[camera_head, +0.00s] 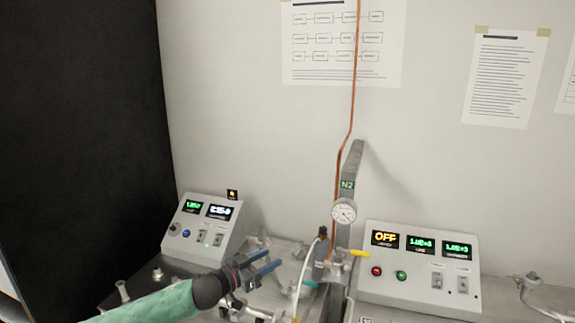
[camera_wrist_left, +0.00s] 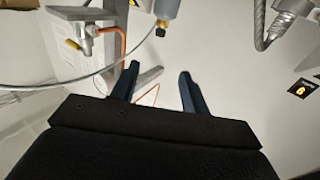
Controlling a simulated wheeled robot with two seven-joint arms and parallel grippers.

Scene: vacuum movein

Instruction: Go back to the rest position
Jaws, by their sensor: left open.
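My left gripper (camera_head: 268,268) comes in from the lower left on a green-sleeved arm in the head view. Its blue fingers are apart with nothing between them. In the left wrist view the two dark blue fingers (camera_wrist_left: 158,85) also stand apart and empty. The gripper is in front of the bench, left of the N2 post (camera_head: 350,170) and its round gauge (camera_head: 343,211). I cannot tell its exact distance from the fittings behind it. My right gripper is in neither view.
A control box (camera_head: 207,232) with green and white displays stands at the left. Another box (camera_head: 417,270) showing OFF stands at the right. Between them are a small cylinder (camera_head: 319,262), a yellow handle (camera_head: 360,253), a pale hose and a copper line (camera_head: 354,90). Metal fittings crowd the bench.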

